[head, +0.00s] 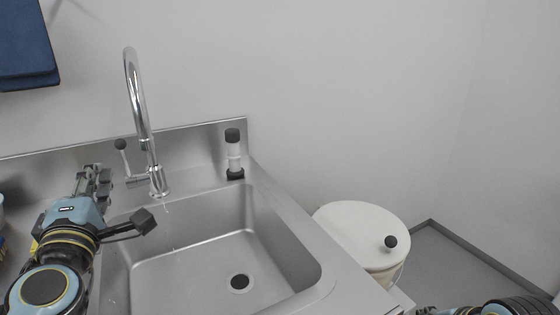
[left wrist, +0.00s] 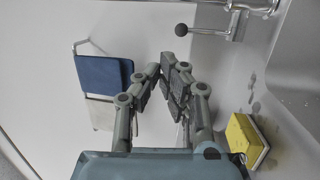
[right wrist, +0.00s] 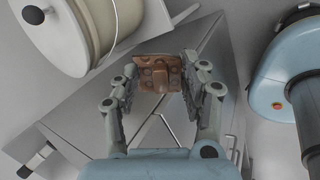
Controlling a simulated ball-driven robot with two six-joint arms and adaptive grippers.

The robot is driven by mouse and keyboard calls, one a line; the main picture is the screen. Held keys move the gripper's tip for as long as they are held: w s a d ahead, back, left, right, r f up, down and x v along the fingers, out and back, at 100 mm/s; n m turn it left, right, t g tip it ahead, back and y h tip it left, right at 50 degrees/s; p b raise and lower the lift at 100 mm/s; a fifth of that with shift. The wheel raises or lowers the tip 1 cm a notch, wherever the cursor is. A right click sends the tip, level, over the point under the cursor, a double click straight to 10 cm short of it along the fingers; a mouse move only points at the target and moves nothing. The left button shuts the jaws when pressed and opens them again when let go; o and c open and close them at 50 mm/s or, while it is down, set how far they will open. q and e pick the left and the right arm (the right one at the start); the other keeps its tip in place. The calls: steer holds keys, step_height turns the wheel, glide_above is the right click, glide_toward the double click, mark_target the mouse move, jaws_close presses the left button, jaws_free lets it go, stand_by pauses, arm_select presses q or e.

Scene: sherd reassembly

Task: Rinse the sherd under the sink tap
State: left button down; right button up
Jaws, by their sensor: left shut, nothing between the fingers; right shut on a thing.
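The steel tap (head: 140,100) with a curved spout stands at the back of the sink basin (head: 200,270). Its lever has a dark knob (head: 121,144), which also shows in the left wrist view (left wrist: 182,30). I see no clear water stream from the spout. My left gripper (head: 97,174) is shut and empty, left of the tap and apart from the lever. The sherd (right wrist: 158,72), reddish brown with a raised pattern, is held in my right gripper (right wrist: 160,78). In the head view the sherd is not visible; only part of my right arm shows at the lower right.
A white container with a black cap (head: 233,152) stands at the sink's back right corner. A round white bin (head: 355,228) with a knobbed lid stands right of the sink. A yellow sponge (left wrist: 242,138) lies on the counter. A blue panel (left wrist: 103,76) is by the wall.

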arm_select(q)
step_height(320, 180, down, 5)
steer(key=b, duration=0.5)
glide_toward(123, 155)
steer(key=x, duration=0.7)
steer(key=shift+w, duration=0.15)
steer(key=shift+r, duration=0.1)
